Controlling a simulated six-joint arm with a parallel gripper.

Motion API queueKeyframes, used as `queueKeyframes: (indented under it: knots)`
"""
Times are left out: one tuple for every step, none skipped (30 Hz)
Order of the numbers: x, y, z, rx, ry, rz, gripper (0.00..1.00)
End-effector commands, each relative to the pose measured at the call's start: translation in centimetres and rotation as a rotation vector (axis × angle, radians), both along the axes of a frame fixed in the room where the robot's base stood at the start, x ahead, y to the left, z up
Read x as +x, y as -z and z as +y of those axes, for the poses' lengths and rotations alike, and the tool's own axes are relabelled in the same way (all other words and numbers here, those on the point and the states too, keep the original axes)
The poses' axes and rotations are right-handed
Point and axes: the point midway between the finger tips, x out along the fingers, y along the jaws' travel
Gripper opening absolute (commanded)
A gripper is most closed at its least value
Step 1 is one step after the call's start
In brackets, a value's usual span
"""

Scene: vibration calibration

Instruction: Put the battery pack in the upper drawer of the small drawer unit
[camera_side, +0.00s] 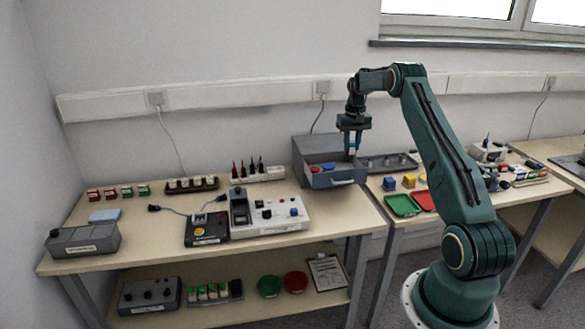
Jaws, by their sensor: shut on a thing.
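The small grey drawer unit (309,147) stands at the back right of the left workbench. Its upper drawer (343,182) is pulled out toward the front right. My gripper (352,148) points down above the right part of the open drawer. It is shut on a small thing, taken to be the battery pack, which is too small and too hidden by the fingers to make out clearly.
A white-grey device with knobs (270,214) stands in front of the drawer unit. A green tray (402,205) and a dark tray (388,162) lie on the right bench. Bare bench shows right of the device.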

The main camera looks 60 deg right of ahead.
Motion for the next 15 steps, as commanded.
queueKeyframes:
  knots:
    - [0.0,0.9,0.0,0.001,0.0,0.001,0.01]
    - [0.0,1.4,0.0,0.001,0.0,0.001,0.01]
    - [0.0,1.9,0.0,0.002,0.0,0.002,0.01]
    - [0.0,2.3,0.0,0.001,0.0,0.001,0.01]
    - [0.0,2.6,0.0,0.001,0.0,0.001,0.01]
    - [0.0,2.9,0.0,0.0,0.0,0.0,0.01]
    - [0.0,3.1,0.0,0.0,0.0,0.0,0.01]
    - [0.0,3.2,0.0,0.0,0.0,0.0,0.01]
    - [0.0,3.4,0.0,0.0,0.0,0.0,0.01]
    - [0.0,3.4,0.0,0.0,0.0,0.0,0.01]
    - [0.0,3.5,0.0,-0.001,0.0,-0.001,0.01]
    - [0.0,3.5,0.0,-0.001,0.0,-0.001,0.01]
    - [0.0,3.5,0.0,-0.001,0.0,-0.001,0.01]
    - [0.0,3.5,0.0,-0.001,0.0,-0.001,0.01]
    - [0.0,3.6,0.0,-0.001,0.0,-0.001,0.01]
